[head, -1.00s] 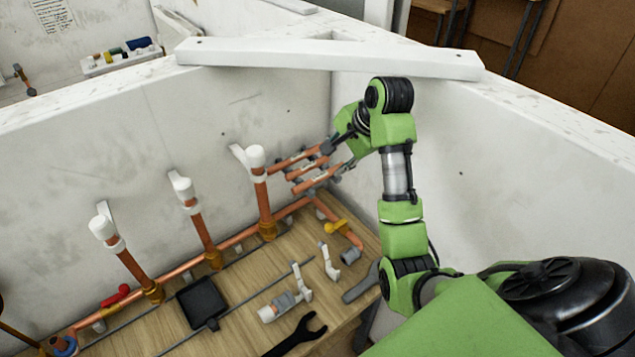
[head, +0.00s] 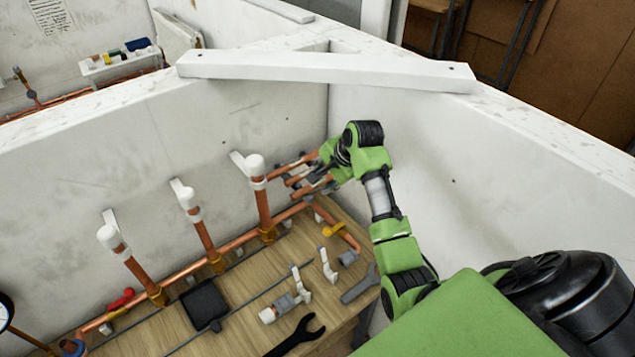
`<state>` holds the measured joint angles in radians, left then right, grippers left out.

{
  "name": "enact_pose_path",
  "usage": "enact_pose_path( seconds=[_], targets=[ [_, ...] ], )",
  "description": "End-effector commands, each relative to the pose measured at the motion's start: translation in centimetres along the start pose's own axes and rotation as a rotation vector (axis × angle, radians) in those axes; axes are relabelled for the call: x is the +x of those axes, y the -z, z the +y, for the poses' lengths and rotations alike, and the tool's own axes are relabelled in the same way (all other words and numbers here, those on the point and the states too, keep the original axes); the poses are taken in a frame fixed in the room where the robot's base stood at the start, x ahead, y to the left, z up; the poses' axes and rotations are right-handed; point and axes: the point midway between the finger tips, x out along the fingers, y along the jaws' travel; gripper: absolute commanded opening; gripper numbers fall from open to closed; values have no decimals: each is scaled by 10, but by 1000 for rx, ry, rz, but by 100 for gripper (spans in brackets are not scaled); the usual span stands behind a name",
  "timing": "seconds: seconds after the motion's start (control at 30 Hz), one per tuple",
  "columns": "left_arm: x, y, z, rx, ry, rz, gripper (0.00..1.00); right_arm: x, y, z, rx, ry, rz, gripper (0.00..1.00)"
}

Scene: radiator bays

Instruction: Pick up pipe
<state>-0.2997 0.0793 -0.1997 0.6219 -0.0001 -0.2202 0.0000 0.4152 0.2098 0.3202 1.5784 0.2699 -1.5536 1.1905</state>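Several short copper pipes (head: 294,170) stick out near the corner of the bay, held in grey clips on the wall. My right gripper (head: 325,172) is at their right-hand ends, with its fingers close to or among them. I cannot tell whether it touches a pipe or how wide its fingers are, because the arm and pipes overlap there. My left gripper does not show.
Three upright copper pipes with white caps (head: 255,165) stand along the wall. A white beam (head: 325,72) spans the corner above.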

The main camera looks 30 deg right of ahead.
Motion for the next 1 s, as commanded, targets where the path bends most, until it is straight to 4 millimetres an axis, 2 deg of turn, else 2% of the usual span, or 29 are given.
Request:
enact_pose_path(
  seconds=[0.03,0.13,0.17,0.67,0.83,1.0],
  targets=[
    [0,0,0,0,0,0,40,0,0,0,0,0,0,29],
    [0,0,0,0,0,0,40,0,0,0,0,0,0,3],
    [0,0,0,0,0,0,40,0,0,0,0,0,0,0],
    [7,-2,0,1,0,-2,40,-6,1,-4,0,3,1,0],
    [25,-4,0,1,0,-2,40,-23,1,-15,-1,8,3,0],
    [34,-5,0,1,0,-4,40,-61,-19,-16,-3,9,2,0]
  ],
)
